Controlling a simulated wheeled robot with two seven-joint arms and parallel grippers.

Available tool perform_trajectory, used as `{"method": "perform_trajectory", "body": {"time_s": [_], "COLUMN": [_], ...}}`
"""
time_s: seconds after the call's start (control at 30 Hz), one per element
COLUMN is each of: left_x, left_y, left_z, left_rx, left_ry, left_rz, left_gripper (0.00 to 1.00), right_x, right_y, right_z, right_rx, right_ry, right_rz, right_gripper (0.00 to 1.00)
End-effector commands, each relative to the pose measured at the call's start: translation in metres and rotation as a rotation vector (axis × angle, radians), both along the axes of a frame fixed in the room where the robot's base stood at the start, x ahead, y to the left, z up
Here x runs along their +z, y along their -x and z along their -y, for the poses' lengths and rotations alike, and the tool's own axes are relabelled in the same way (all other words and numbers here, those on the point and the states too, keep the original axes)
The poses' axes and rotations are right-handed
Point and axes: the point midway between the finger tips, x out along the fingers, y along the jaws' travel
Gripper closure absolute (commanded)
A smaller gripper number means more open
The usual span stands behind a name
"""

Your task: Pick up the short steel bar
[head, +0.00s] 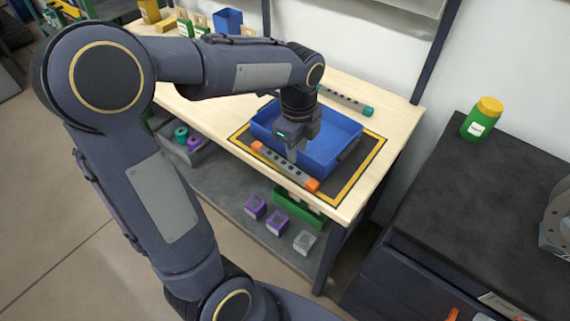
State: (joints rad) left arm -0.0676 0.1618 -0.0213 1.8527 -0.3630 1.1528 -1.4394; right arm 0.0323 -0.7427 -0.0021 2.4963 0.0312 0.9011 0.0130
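A steel bar with orange ends and dark holes (301,179) lies along the front side of a blue bin (340,161) on the wooden table. A second steel bar with teal ends (347,101) lies behind the bin. I cannot tell for sure which of the two is the short one. My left gripper (292,153) points down over the front part of the bin, at the middle of the orange-ended bar. Its fingertips are small and partly merge with the bar, so whether they are apart or closed on it is unclear. My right gripper is not in view.
The bin stands inside a yellow-and-black marked area (367,169). A blue container (228,20) and small boxes stand at the table's far left. Purple blocks (277,223) sit on the lower shelf. A green jar with a yellow lid (480,122) stands on the dark cabinet (450,190).

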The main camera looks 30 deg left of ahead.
Motion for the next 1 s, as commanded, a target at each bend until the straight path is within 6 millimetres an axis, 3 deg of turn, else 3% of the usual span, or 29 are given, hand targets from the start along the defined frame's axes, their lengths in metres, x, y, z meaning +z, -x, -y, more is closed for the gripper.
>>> {"method": "perform_trajectory", "body": {"time_s": [0.13,0.6,0.93,1.0], "left_x": [-0.014,-0.075,-0.083,-0.082], "left_y": [-0.007,-0.005,-0.005,-0.005], "left_z": [0.000,-0.002,-0.002,-0.002], "left_rx": [-0.076,-0.075,-0.073,-0.073], "left_ry": [-0.019,-0.018,-0.017,-0.017], "left_rz": [-0.019,-0.018,-0.014,-0.014], "left_gripper": [0.73,0.73,0.73,0.82], "right_x": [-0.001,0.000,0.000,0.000], "right_y": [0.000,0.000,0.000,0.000], "right_z": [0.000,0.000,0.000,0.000], "right_rx": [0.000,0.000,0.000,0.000], "right_ry": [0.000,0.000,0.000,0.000], "right_rz": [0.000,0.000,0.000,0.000], "right_gripper": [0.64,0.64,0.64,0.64]}}
